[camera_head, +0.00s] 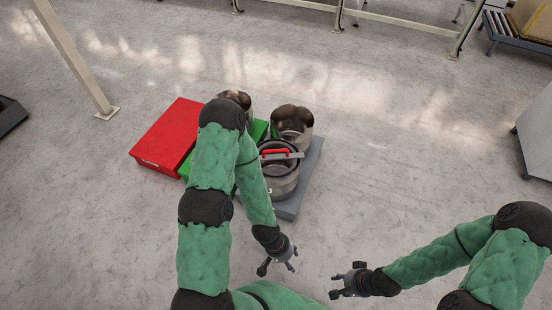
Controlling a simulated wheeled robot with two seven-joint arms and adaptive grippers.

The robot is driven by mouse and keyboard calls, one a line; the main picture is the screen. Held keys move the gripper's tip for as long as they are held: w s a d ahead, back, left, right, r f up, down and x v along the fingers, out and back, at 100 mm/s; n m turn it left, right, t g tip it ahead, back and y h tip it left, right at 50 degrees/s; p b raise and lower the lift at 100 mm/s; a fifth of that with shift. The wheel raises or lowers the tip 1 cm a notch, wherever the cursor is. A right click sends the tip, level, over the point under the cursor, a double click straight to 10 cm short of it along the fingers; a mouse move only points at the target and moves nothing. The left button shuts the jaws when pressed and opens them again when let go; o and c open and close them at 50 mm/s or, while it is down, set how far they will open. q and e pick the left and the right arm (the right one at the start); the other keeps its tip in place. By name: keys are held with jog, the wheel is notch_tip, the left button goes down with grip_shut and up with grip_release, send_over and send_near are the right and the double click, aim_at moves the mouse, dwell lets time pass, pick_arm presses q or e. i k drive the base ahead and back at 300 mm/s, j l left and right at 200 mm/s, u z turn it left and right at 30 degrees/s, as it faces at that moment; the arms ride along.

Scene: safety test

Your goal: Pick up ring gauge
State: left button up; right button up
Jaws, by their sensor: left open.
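Several round metal pieces stand on a flat grey base (290,210) in the middle. One is a wide open-topped metal ring or pot (282,184) at the front. Another metal cylinder (293,128) stands behind it, and a third (236,99) is partly hidden by my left arm. A red handle-like piece with a grey bar (279,153) lies across the front ring's top. I cannot tell for sure which is the ring gauge. My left gripper (278,268) is open and empty, in front of the base and apart from it. My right gripper (334,286) looks open and empty, further right.
A red box (168,134) and a partly hidden green box (259,130) stand left of the metal pieces. A post (75,58) rises at the upper left. A grey cabinet (537,130) stands at the right edge. The floor right of the base is clear.

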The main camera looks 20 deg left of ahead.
aim_at(294, 155)
jog(key=u, duration=0.8)
jog(key=i+j+u, duration=0.1)
jog(key=i+u, duration=0.65)
jog(key=u, duration=0.2)
